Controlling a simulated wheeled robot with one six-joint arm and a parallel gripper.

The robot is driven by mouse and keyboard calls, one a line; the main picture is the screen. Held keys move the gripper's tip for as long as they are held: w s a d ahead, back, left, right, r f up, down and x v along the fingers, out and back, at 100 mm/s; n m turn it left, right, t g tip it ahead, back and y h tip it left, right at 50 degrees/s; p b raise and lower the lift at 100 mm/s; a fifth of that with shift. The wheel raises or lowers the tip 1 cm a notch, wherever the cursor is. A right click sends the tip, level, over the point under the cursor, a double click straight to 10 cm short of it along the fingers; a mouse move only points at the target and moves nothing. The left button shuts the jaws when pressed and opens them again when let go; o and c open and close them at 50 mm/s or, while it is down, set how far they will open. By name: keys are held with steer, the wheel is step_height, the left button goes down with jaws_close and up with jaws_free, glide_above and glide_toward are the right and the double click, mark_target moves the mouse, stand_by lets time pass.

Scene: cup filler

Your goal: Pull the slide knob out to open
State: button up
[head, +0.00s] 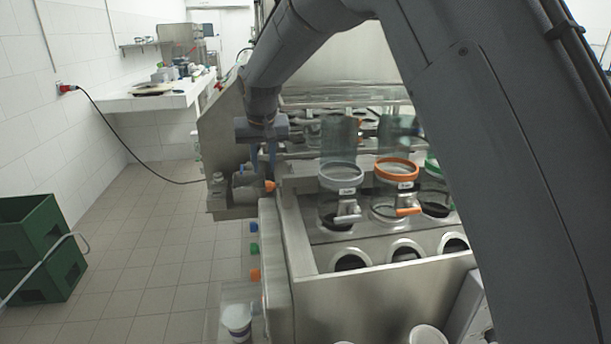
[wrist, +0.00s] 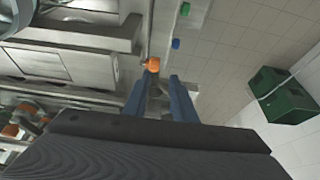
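An orange knob (head: 270,186) sits at the near left corner of the steel machine, at the end of a metal fitting. In the wrist view the orange knob (wrist: 153,64) shows at the tips of my gripper (wrist: 160,76), nearer the left finger. The two blue fingers are apart with a gap between them. In the head view my gripper (head: 263,170) points down just above the knob. I cannot tell whether a finger touches it. Other slide handles, one grey (head: 348,217) and one orange (head: 408,211), sit below clear tubes with coloured rings.
Blue (head: 254,228), green (head: 254,250) and orange (head: 254,274) buttons line the machine's side. A white cup (head: 237,318) stands below them. Green crates (head: 40,248) stand at the left. The tiled floor (head: 150,255) between is clear. My arm hides the machine's right part.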

mark_target(269, 182)
steer(key=x, duration=0.2)
steer(key=p+x, duration=0.1)
steer(key=x, duration=0.1)
steer(key=d+p+x, duration=0.1)
steer(key=x, duration=0.1)
steer(key=shift+w+f, duration=0.1)
steer(key=shift+w, duration=0.2)
steer(key=shift+x, duration=0.8)
jaws_close()
